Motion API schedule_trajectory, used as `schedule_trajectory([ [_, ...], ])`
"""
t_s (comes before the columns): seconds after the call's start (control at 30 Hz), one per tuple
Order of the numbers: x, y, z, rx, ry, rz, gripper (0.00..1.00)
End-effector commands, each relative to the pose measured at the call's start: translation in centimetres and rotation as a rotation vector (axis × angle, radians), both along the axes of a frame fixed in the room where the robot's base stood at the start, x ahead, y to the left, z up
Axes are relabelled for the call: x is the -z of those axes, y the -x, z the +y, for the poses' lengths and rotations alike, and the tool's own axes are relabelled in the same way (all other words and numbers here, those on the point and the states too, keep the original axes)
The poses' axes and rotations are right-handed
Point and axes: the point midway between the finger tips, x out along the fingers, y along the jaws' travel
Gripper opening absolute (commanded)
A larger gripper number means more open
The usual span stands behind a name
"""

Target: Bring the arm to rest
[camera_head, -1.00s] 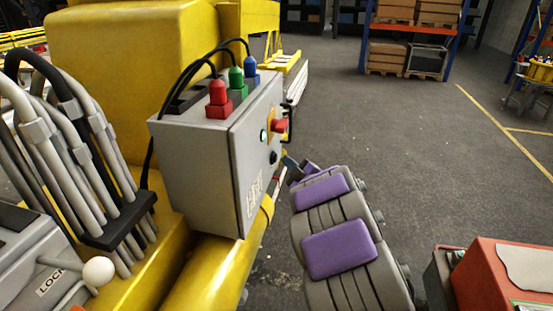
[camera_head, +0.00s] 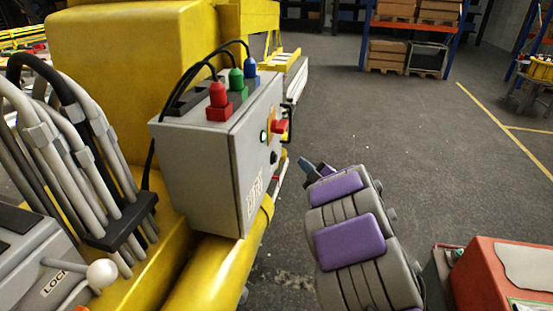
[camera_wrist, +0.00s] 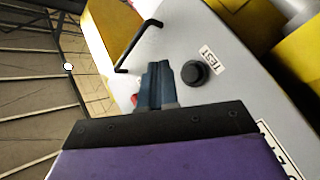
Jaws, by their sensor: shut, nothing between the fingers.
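My gripper (camera_head: 307,165) is at the end of my grey and purple arm, just right of the grey control box in the head view. In the wrist view its dark blue fingers (camera_wrist: 155,84) are together with nothing held. They point along the face of the grey box (camera_wrist: 235,85). A black round button (camera_wrist: 195,72) beside a TEST label lies to their right. The fingertips look apart from the box in the head view.
The grey box (camera_head: 190,165) is on yellow machinery (camera_head: 110,50), with red, green and blue plugs on top. Grey hoses (camera_head: 75,150) stand at the left. An orange-red case (camera_head: 500,285) sits at the lower right. Open floor (camera_head: 420,150) lies right of my arm.

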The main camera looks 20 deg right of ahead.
Motion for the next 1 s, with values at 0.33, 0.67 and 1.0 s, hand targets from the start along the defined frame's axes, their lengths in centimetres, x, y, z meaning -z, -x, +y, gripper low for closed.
schedule_trajectory([
  [0.33, 0.0, 0.0, 0.0, 0.0, 0.001, 0.0, 0.0],
  [0.67, -0.1, -0.1, -0.2, 0.027, 0.006, 0.019, 0.0],
  [1.0, -0.8, 2.3, -3.1, 0.365, -0.032, 0.255, 0.0],
])
